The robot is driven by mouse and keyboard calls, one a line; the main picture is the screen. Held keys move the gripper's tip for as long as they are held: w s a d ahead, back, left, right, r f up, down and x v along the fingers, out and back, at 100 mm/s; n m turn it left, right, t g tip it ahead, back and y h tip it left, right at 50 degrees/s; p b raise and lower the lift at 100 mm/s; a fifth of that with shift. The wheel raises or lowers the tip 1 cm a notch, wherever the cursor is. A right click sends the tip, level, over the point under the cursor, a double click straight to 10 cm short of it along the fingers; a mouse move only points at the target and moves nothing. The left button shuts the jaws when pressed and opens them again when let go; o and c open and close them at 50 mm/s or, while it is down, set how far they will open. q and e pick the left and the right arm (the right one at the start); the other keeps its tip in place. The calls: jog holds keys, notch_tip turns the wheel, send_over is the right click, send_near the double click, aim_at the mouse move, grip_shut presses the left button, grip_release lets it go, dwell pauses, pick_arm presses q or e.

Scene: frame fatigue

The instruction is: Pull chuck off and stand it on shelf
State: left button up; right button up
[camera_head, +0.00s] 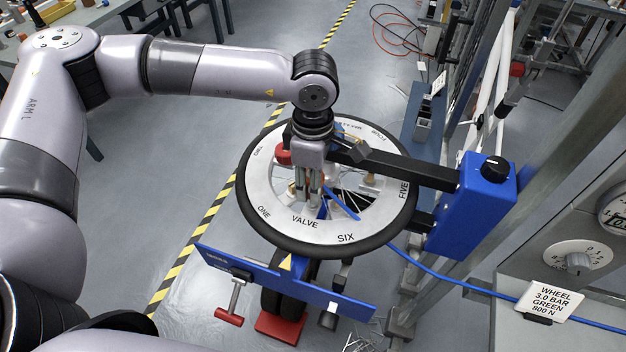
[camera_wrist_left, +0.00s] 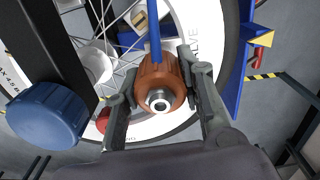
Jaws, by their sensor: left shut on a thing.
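My left gripper (camera_head: 313,190) points down over the spoked wheel (camera_head: 278,216), near the word VALVE on its white disc. In the left wrist view, its two fingers (camera_wrist_left: 158,78) are shut on an orange-brown round chuck (camera_wrist_left: 150,92) with a metal opening facing the camera. A blue hose (camera_wrist_left: 154,35) leads away from the chuck. In the head view the fingers mostly hide the chuck, and the blue hose (camera_head: 343,204) shows beside them. I cannot tell whether the chuck still touches the valve. A narrow blue-grey shelf-like surface (camera_head: 428,98) lies behind the wheel. My right gripper is not in view.
A blue stand with a black knob (camera_head: 483,198) and dark arms is right of the wheel. A blue bar with a red-handled clamp (camera_head: 229,316) is in front. A sign (camera_head: 549,301) reads WHEEL 3.0 BAR GREEN 800 N. Open floor lies left of the wheel.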

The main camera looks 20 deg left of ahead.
pick_arm(q)
jog(key=shift+r+p, duration=0.6)
jog(key=shift+r, duration=1.4)
